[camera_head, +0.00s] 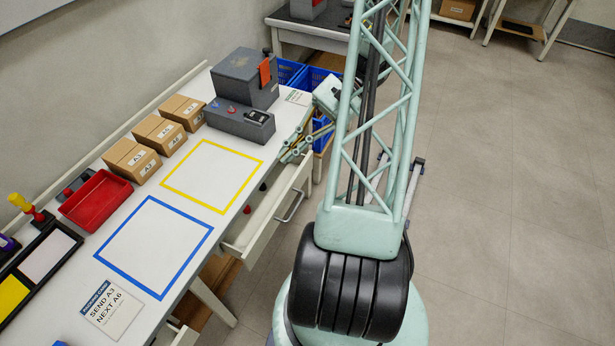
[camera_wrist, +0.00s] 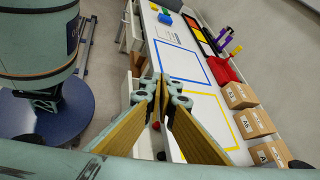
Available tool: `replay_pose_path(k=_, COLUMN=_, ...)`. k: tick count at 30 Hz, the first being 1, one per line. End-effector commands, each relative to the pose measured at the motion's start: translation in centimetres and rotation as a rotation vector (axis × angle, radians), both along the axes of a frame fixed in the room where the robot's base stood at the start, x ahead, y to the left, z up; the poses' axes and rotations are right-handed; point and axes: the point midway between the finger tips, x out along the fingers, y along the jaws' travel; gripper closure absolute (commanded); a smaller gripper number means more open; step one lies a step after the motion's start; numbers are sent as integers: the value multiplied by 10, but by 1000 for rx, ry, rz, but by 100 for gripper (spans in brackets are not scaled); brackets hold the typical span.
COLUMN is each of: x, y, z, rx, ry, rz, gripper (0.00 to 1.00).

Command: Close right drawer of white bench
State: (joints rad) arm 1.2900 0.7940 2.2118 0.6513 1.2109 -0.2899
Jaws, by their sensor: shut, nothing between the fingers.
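The white bench (camera_head: 187,250) runs along the wall at the left of the head view. Its right drawer (camera_head: 268,212) is pulled out towards the aisle, with a metal handle (camera_head: 292,206) on its front. Small red and dark items lie inside. My gripper (camera_head: 287,157) is above the drawer's far end, beside the bench edge; whether it touches the drawer I cannot tell. In the wrist view my gripper's fingers (camera_wrist: 164,84) come together at the tips and hold nothing. Part of the open drawer (camera_wrist: 143,142) shows between and behind them.
On the bench stand a grey machine (camera_head: 240,90), several cardboard boxes (camera_head: 132,159) and a red tray (camera_head: 95,200). Blue crates (camera_head: 290,72) stand beyond the bench. Another drawer (camera_head: 184,337) shows at the bottom edge. The floor (camera_head: 500,200) to the right is clear.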

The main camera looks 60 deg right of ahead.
Motion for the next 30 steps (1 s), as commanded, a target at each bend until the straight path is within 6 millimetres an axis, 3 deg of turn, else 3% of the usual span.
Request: replay_pose_path(k=30, x=-60, y=-82, z=-111, rx=340, ry=-70, rz=-614, gripper=100)
